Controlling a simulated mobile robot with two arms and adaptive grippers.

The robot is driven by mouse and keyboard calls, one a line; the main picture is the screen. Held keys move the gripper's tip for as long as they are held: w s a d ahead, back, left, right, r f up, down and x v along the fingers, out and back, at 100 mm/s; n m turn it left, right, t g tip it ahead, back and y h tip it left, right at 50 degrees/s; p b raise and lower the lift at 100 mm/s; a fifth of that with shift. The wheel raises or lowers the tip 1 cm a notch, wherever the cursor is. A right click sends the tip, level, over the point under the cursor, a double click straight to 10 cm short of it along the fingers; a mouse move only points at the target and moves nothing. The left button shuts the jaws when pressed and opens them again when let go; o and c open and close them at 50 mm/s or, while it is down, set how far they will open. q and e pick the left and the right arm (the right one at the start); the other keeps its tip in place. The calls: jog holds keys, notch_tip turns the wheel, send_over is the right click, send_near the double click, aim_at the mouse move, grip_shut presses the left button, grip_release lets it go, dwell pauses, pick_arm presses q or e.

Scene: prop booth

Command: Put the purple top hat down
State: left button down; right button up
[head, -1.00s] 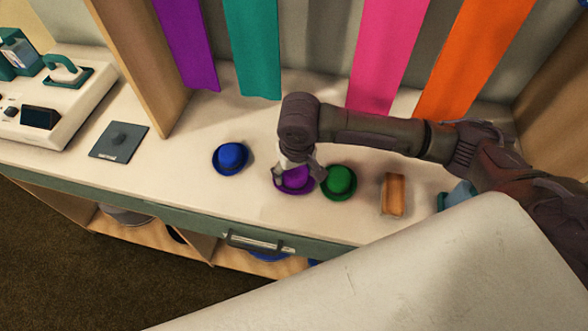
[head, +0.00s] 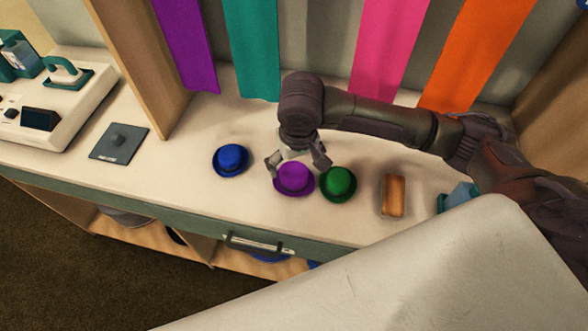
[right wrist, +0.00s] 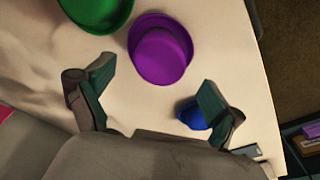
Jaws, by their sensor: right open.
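The purple top hat (head: 294,180) stands upright on the pale counter (head: 200,195), between the blue hat (head: 230,159) and the green hat (head: 338,183). My right gripper (head: 299,165) is open and empty just above and behind the purple hat. In the right wrist view the purple hat (right wrist: 161,52) lies beyond the two spread fingertips (right wrist: 154,82), clear of both. The green hat (right wrist: 97,12) sits close beside it there, and the blue hat (right wrist: 193,114) is partly hidden by a finger. My left gripper is not in view.
An orange-brown block (head: 393,196) and a teal object (head: 458,196) are right of the hats. A dark square plate (head: 119,143) lies at left. Coloured cloth strips hang behind. The counter's front edge has a drawer handle (head: 258,244). Bare counter lies left of the blue hat.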

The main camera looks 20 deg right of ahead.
notch_tip(320, 180, up, 6)
jog(key=shift+s, duration=0.35)
jog(key=shift+o, duration=0.6)
jog(key=shift+r, duration=0.35)
jog(key=m+t+h+p, duration=0.4)
jog(key=m+h+p, duration=0.3)
jog(key=m+p, duration=0.3)
send_near(293, 171)
jog(key=p+x, duration=0.1)
jog(key=x, duration=0.6)
jog(key=shift+w+f, duration=0.25)
jog(key=shift+w+d+f+p, duration=0.25)
jog(key=shift+d+p, duration=0.2)
jog(key=shift+p, duration=0.1)
jog(key=p+x, duration=0.1)
jog(key=x, duration=0.2)
jog(key=shift+d+f, duration=0.2)
jog(key=shift+d, duration=0.1)
jog(key=shift+w+d+f, duration=0.1)
jog(key=shift+d+f, duration=0.05)
jog(key=shift+f, duration=0.2)
